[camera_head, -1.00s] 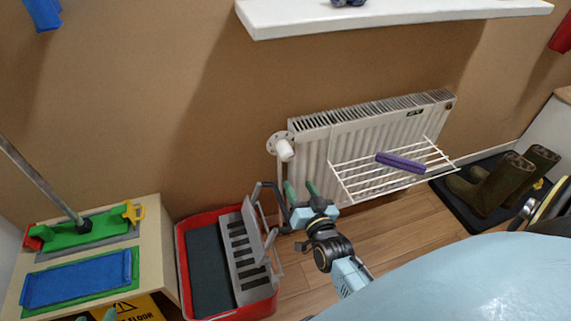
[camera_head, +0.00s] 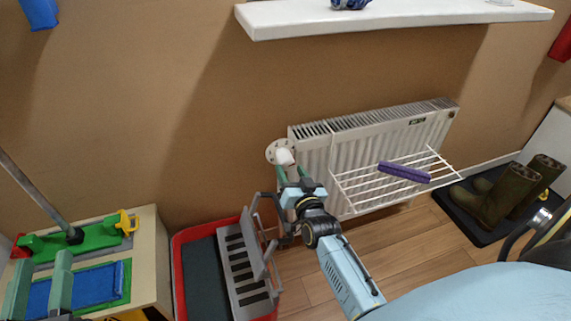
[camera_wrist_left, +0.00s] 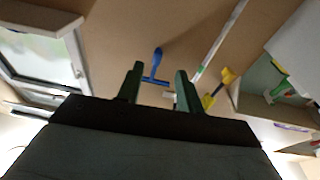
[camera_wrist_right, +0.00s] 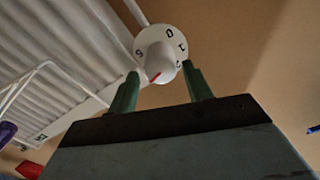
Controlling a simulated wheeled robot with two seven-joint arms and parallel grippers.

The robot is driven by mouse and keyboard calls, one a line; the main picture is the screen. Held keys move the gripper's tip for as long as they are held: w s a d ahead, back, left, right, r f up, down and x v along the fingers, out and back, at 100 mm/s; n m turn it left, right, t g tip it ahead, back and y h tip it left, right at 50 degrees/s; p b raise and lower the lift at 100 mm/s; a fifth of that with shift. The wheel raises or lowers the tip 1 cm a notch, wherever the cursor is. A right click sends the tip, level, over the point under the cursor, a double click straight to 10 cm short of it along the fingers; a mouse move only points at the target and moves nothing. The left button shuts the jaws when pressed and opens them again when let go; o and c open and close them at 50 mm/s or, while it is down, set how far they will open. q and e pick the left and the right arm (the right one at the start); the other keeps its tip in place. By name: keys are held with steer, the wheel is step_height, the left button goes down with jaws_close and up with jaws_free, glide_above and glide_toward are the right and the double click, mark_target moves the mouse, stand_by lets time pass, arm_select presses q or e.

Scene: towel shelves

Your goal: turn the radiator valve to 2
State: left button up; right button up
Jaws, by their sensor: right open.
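The white radiator valve knob (camera_head: 285,157) sits on a round numbered dial (camera_head: 272,151) at the radiator's upper left corner. In the right wrist view, the knob (camera_wrist_right: 156,62) has a red mark on its lower edge. The dial (camera_wrist_right: 172,35) shows a 0, a 1 and a 5; other digits are hidden or unclear. My right gripper (camera_head: 290,176) is open just below the knob, its green fingertips on either side of the knob's lower end in the wrist view; contact cannot be told. My left gripper (camera_head: 48,285) is open and empty over the cabinet at left.
A red tray (camera_head: 181,270) with a grey rack (camera_head: 246,268) stands below, near my right forearm. A white shelf (camera_head: 400,17) is above. Boots (camera_head: 508,193) stand right.

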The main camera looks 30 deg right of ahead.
mark_target(288, 167)
steer(key=b+x, duration=0.1)
steer(key=x, duration=0.2)
steer(key=shift+w, duration=0.2)
arm_select(q)
step_height(288, 167, up, 6)
steer(key=s+t+h+b, duration=0.1)
steer(key=s+t, duration=0.1)
steer(key=t, duration=0.2)
steer(key=shift+s+f+t, duration=0.2)
steer(key=shift+t, duration=0.2)
arm_select(e)
steer(key=shift+x, duration=0.95)
steer(key=c, duration=0.7)
